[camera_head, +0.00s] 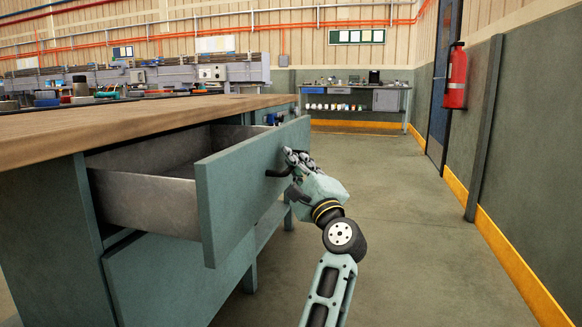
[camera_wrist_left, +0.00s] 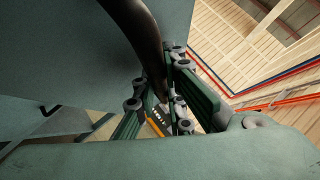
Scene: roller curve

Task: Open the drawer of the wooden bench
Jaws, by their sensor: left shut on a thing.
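The wooden bench (camera_head: 110,128) has a brown top and a grey-green body, at the left in the head view. Its upper drawer (camera_head: 245,188) is pulled well out, showing its bare metal side and inside, which looks empty where visible. A dark curved handle (camera_head: 277,173) is on the drawer front. My left gripper (camera_head: 295,161) is shut on this handle, in front of the drawer. In the left wrist view the dark handle (camera_wrist_left: 141,32) runs down between the fingers (camera_wrist_left: 160,95). My right gripper is in neither view.
A second, shut drawer front (camera_head: 175,275) lies below the open one. The floor (camera_head: 410,220) to the right is clear up to the wall, where a red fire extinguisher (camera_head: 456,78) hangs. Another workbench (camera_head: 345,105) stands at the back.

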